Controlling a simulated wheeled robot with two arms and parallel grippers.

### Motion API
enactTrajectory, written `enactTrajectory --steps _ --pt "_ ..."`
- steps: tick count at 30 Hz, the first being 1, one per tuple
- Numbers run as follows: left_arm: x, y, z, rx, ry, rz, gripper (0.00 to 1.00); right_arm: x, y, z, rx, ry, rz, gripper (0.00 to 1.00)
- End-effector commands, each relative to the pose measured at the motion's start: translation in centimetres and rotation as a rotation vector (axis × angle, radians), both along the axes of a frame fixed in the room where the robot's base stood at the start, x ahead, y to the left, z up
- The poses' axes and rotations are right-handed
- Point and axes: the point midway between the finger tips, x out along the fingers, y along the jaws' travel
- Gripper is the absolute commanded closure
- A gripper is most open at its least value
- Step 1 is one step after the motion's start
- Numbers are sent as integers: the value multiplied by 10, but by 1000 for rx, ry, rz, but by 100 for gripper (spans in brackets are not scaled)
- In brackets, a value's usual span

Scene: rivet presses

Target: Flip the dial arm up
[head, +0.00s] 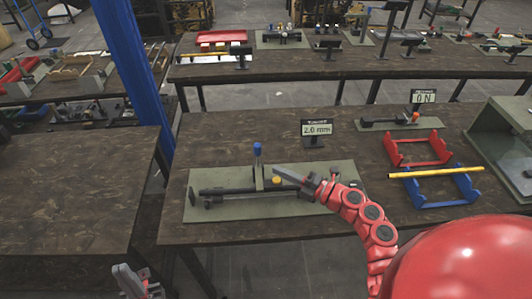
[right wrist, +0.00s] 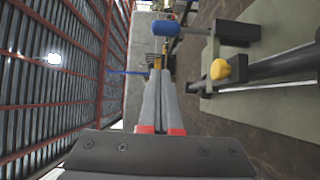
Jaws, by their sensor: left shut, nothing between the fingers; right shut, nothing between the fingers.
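A press with a long black bar (head: 235,190) lies on a green base plate (head: 205,213). An upright arm with a blue tip (head: 257,148) rises from it, and a yellow knob (head: 277,180) sits beside it. Which part is called the dial arm is not marked. My right gripper (head: 277,169) is shut and empty, its tips just right of the upright arm. In the right wrist view its fingers (right wrist: 158,72) show left of the yellow knob (right wrist: 220,69) and below the blue tip (right wrist: 167,28); contact is unclear. My left gripper (head: 128,278) is shut and empty at the bottom left.
A "2.0 mm" sign (head: 317,129) stands behind the press. To the right are a red stand (head: 419,149), a blue stand (head: 440,191) with a yellow rod (head: 436,173), and a smaller device (head: 385,122) beside an "ON" sign (head: 423,97). The left table (head: 75,190) is bare.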

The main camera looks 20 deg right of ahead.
Motion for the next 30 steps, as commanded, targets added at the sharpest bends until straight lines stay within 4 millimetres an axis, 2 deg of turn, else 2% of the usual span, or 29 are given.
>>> enactTrajectory --steps 1,6,12,19,30 --pt "0 0 10 0 0 0 100 10 8 7 2 -2 3 100" --pt "0 0 24 0 0 0 100 39 29 6 3 -2 0 100" --pt "0 0 32 0 0 0 100 63 23 4 -1 -4 -1 100" --pt "0 0 36 0 0 0 100 73 22 0 -1 -1 -1 100" --pt "0 0 35 0 0 0 100 74 22 0 -1 -1 0 100"
